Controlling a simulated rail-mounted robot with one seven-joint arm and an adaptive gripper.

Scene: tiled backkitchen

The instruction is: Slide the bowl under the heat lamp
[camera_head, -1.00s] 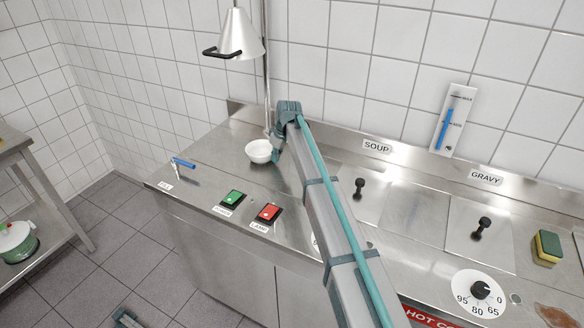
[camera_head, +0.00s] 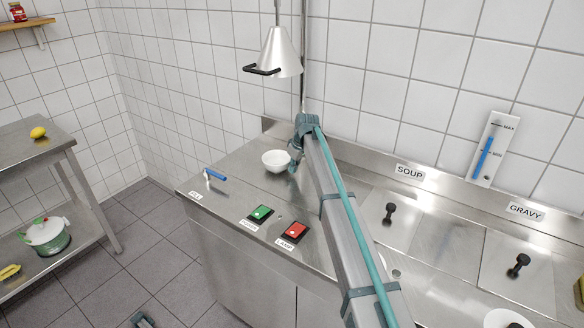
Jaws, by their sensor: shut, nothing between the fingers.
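The white bowl (camera_head: 276,161) sits upright on the steel counter, near its back left part. The heat lamp (camera_head: 281,53), a silver cone with a black handle, hangs from a pole above that part of the counter. The bowl stands roughly below the lamp; how exactly they line up is hard to tell. My gripper (camera_head: 293,167) is shut and empty at the bowl's right side, touching it or very near. My arm hides the counter behind it.
A blue-handled fill tap (camera_head: 214,176) is at the counter's left edge. A green switch (camera_head: 260,213) and a red lamp switch (camera_head: 294,231) are in front. Lidded wells marked SOUP (camera_head: 409,172) and GRAVY (camera_head: 525,210) lie right. A shelf table (camera_head: 60,150) stands left.

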